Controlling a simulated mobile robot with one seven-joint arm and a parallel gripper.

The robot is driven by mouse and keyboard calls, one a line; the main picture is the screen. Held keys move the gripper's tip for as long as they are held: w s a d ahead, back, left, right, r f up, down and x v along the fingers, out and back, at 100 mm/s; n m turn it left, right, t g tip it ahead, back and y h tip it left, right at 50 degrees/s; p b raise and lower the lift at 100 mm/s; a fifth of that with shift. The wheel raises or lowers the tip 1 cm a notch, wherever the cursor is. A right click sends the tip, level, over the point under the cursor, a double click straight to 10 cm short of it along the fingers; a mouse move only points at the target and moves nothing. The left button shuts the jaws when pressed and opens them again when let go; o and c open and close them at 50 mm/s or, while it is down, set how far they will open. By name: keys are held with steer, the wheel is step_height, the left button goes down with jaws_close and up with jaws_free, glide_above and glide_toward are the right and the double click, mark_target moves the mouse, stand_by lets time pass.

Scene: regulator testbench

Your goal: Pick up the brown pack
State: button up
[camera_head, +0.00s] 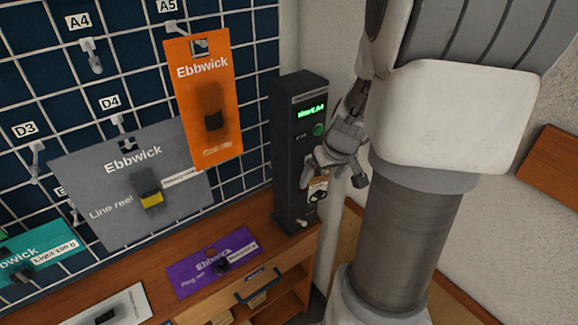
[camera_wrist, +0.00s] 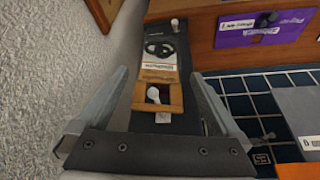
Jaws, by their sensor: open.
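The brown pack (camera_wrist: 172,98) hangs on the front of a dark upright box, with a white peg (camera_wrist: 153,95) showing in the hole of its card. It carries a pale label and a dark ring-shaped part. In the head view only part of the pack (camera_head: 317,191) shows, beside my gripper (camera_head: 338,173). In the wrist view my gripper (camera_wrist: 158,76) is open and empty, with one finger on each side of the pack in the picture. I see no contact, and cannot tell the depth between fingertips and pack.
The dark box (camera_head: 287,150) has a green display and stands at the counter's right end, near a pale wall. A purple pack (camera_head: 190,272) lies on the wooden counter (camera_head: 125,275). Orange (camera_head: 190,85), grey (camera_head: 95,195) and teal (camera_head: 60,248) packs are at the wire grid.

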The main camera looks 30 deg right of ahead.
mark_target(318, 185)
steer(key=shift+x, duration=2.65)
steer(key=shift+s, duration=0.15)
steer(key=c, duration=1.4)
steer(key=shift+r, duration=0.1)
